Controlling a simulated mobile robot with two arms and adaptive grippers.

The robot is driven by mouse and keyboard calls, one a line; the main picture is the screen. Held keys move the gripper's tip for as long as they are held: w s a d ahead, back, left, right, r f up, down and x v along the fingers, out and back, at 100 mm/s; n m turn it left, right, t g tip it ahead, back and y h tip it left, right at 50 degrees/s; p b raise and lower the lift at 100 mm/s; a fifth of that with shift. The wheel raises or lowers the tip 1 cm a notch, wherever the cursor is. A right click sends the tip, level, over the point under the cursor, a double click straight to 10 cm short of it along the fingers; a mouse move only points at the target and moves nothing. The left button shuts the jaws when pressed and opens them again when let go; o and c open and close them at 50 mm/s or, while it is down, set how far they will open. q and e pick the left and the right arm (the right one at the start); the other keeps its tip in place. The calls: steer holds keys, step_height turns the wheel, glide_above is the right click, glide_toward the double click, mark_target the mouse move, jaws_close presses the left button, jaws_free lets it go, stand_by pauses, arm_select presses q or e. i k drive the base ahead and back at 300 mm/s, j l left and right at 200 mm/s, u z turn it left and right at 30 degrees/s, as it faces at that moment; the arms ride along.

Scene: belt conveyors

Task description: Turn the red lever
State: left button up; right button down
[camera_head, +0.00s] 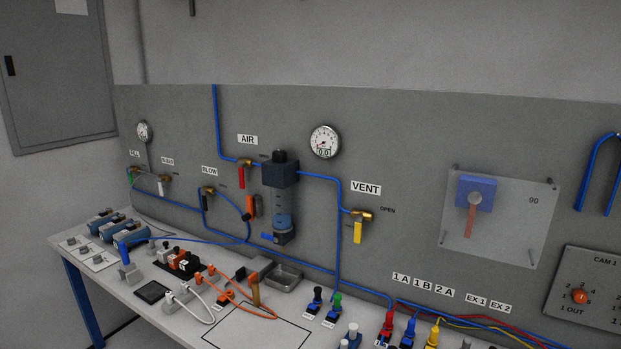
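A red lever (241,176) hangs straight down from a brass valve below the AIR label on the grey wall panel. A second, dull red-brown lever (471,221) points down and slightly left from a blue block (476,193) on a clear plate (513,232) marked 90. I cannot tell from the picture alone which of the two the task names. Neither of my grippers shows in the head view, and nothing touches either lever.
A yellow lever (358,232) hangs under the VENT label. A dark filter unit (280,175) and blue hoses sit beside the red lever. The bench below (131,292) holds connectors, cables and a metal tray (285,280). A CAM 1 dial (579,297) is at right.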

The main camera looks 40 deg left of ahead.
mark_target(241, 164)
steer(key=u, duration=1.8)
steer(key=j, duration=0.15)
